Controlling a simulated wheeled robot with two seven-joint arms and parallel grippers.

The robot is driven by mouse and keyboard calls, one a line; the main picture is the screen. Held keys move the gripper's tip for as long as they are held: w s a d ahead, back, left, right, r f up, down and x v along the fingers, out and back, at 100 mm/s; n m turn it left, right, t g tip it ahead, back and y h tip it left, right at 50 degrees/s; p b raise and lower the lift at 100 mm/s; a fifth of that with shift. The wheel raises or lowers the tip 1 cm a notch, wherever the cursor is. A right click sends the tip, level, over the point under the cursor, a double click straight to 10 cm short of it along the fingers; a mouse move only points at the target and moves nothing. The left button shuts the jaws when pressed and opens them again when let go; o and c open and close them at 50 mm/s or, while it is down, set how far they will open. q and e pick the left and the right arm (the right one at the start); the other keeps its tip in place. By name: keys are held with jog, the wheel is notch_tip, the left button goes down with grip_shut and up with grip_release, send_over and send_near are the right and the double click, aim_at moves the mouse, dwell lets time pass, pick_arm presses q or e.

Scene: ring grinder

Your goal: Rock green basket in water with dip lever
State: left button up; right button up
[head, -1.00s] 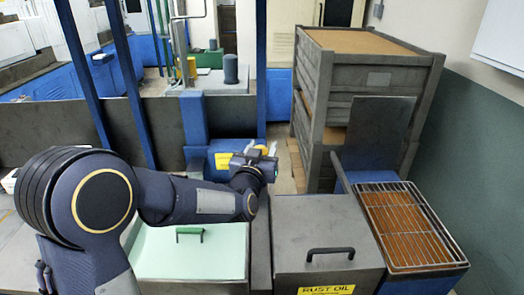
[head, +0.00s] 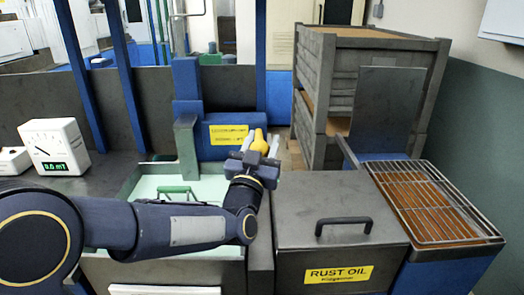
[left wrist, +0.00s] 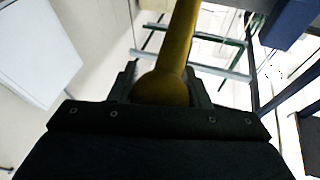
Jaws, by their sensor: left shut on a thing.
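My left gripper (head: 256,152) is shut on the yellow knob of the dip lever (head: 259,142), just in front of the blue machine block. In the left wrist view the yellow lever (left wrist: 172,75) runs up from between the gripper fingers (left wrist: 168,90). The green basket (head: 176,191) shows only as its handle and a bit of frame in the pale green water tank (head: 148,185), left of my gripper. My left forearm hides the front of the tank. My right gripper is not in view.
The closed rust oil box (head: 335,215) with a black handle stands right of the tank. A wire rack (head: 425,200) lies farther right. A white meter (head: 54,147) stands at the left. Grey crates (head: 370,60) are stacked at the back right.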

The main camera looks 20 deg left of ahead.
pick_arm(q)
jog(key=shift+f, duration=0.25)
jog(key=o, duration=1.4)
jog(key=shift+s, duration=0.1)
jog(key=shift+c, duration=0.2)
jog(key=b+v, duration=0.1)
jog(key=v, duration=0.6)
jog(key=shift+s, duration=0.35)
jog(key=shift+f, duration=0.1)
